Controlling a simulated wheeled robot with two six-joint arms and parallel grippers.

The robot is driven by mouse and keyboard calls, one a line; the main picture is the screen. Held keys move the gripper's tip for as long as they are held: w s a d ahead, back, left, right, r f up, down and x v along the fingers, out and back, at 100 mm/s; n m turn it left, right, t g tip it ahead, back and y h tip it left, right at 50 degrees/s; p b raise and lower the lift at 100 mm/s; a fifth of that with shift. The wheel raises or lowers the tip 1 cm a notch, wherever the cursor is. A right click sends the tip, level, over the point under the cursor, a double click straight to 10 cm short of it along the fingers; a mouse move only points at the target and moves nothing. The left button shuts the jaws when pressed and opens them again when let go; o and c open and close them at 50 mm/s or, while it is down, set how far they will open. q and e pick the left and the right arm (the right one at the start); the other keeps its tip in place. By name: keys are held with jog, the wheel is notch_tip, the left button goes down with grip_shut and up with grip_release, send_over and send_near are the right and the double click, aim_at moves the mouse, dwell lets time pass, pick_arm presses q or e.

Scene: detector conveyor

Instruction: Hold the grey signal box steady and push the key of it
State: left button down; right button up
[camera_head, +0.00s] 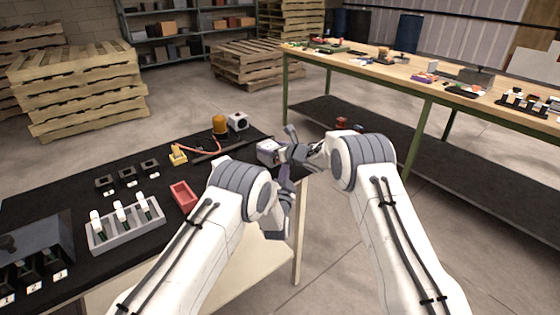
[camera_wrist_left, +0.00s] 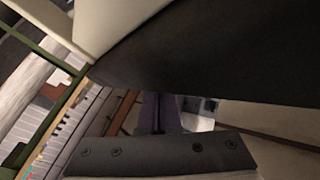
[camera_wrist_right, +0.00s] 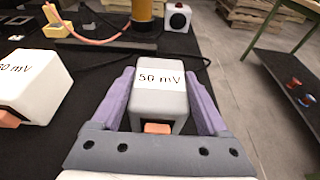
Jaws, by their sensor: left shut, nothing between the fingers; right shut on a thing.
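The grey signal box (camera_wrist_right: 160,95), labelled "50 mV", stands between the purple fingers of my right gripper (camera_wrist_right: 160,100) in the right wrist view. Its orange key (camera_wrist_right: 158,128) is on the side facing that camera. In the head view the box (camera_head: 268,151) is near the table's right edge, with my right gripper (camera_head: 290,149) at it. My left gripper (camera_head: 285,180) is shut and empty, on the near side of the box and apart from it. Its closed fingers (camera_wrist_left: 158,112) show in the left wrist view, where the key cannot be made out.
A similar white box (camera_wrist_right: 25,88) with an orange key stands left of the held one. An amber lamp (camera_head: 219,124), a white box with a dark round face (camera_head: 237,121), a red tray (camera_head: 185,196) and a grey rack (camera_head: 126,228) are on the black table. Floor lies to the right.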

pick_arm(q)
jog(key=shift+w+a, duration=0.25)
jog(key=shift+w, duration=0.05)
jog(key=shift+w+a, duration=0.35)
jog(key=shift+w, duration=0.1)
dwell(1.2)
jog(key=shift+s+d, duration=0.6)
jog(key=shift+s, duration=0.2)
jog(key=shift+s+d, duration=0.75)
jog(key=shift+s, duration=0.25)
jog(key=shift+s+d, duration=0.75)
jog(key=shift+s, duration=0.25)
pick_arm(e)
jog(key=o, duration=1.6)
jog(key=shift+c, duration=0.2)
